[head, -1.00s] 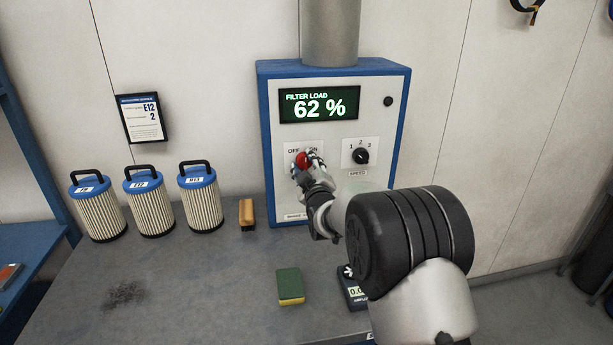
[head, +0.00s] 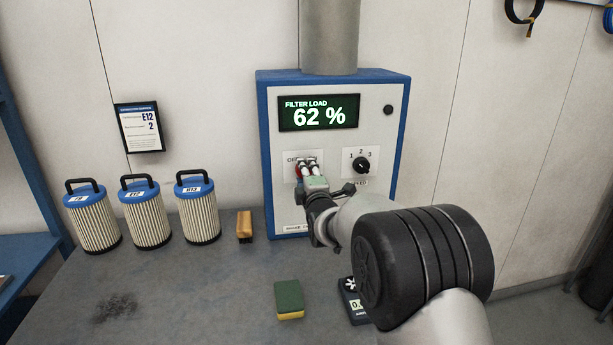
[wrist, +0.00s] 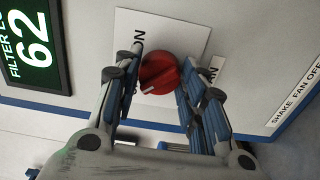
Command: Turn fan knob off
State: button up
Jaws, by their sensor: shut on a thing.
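The red fan knob (head: 298,171) is on the control box, below the display, largely covered by my gripper (head: 309,165). In the wrist view the red knob (wrist: 160,72) sits between my two fingertips, which are closed on its sides. A short white mark on its rim points to the lower left there, away from the "ON" lettering. In the head view the "OFF" lettering shows partly at the left of the label plate, while my fingers cover "ON".
The blue-edged box (head: 264,140) carries a "FILTER LOAD 62 %" display (head: 319,112) and a black speed knob (head: 361,165). Several filters, including one marked H13 (head: 198,210), a brush (head: 245,226), a sponge (head: 289,299) and a meter (head: 352,300) stand on the bench.

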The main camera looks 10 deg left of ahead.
jog(key=shift+n, duration=0.3)
jog(key=o, duration=1.1)
jog(key=v, duration=1.2)
